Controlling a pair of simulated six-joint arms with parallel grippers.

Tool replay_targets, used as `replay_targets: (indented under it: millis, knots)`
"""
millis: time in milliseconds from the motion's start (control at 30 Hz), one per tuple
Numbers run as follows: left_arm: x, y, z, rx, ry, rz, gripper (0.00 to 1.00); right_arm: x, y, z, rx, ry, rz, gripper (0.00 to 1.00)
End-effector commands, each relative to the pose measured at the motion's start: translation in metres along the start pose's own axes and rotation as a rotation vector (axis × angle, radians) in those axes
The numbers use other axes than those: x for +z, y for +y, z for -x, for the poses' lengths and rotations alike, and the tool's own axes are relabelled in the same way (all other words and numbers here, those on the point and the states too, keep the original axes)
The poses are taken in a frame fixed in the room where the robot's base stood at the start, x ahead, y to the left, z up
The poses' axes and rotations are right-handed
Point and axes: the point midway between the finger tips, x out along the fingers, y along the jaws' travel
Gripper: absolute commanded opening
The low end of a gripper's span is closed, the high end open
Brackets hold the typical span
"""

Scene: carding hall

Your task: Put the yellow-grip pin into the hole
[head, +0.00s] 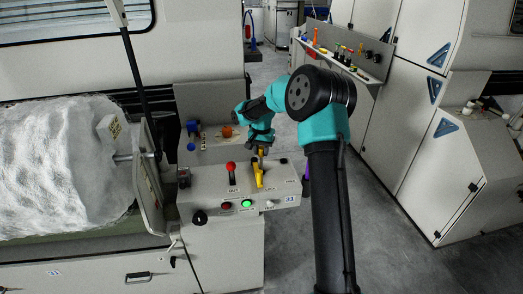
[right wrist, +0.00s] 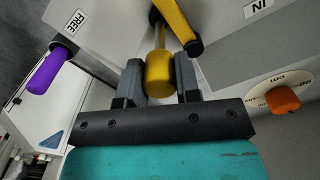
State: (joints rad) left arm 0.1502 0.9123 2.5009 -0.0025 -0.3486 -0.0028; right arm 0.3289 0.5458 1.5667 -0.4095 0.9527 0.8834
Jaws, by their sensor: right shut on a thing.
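My right gripper (head: 260,150) is at the top of the grey control box, behind the yellow lever. In the right wrist view its two dark fingers (right wrist: 160,80) are closed on the yellow-grip pin (right wrist: 160,72), one on each side of the grip. The pin's thin shank points away from the gripper toward the box, beside the yellow lever (right wrist: 178,22). The lever also shows in the head view (head: 257,173). The hole is not clearly visible, and I cannot tell whether the shank's tip is in it. My left gripper is not in view.
The control box (head: 216,192) carries a red-knobbed lever (head: 231,167) and a lit green button (head: 247,204). A purple grip (right wrist: 48,72) sticks out by the FREE label. An orange knob (right wrist: 283,99) is close on the right. A shelf (head: 345,64) holds several small items.

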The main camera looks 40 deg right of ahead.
Motion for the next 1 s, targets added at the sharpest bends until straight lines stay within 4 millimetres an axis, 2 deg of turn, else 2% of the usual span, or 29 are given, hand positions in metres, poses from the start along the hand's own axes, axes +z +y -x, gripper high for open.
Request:
replay_targets:
  millis: [1000]
  knots:
    - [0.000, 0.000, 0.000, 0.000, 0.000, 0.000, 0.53, 0.000, 0.000, -0.020, 0.000, -0.001, 0.000, 0.07]
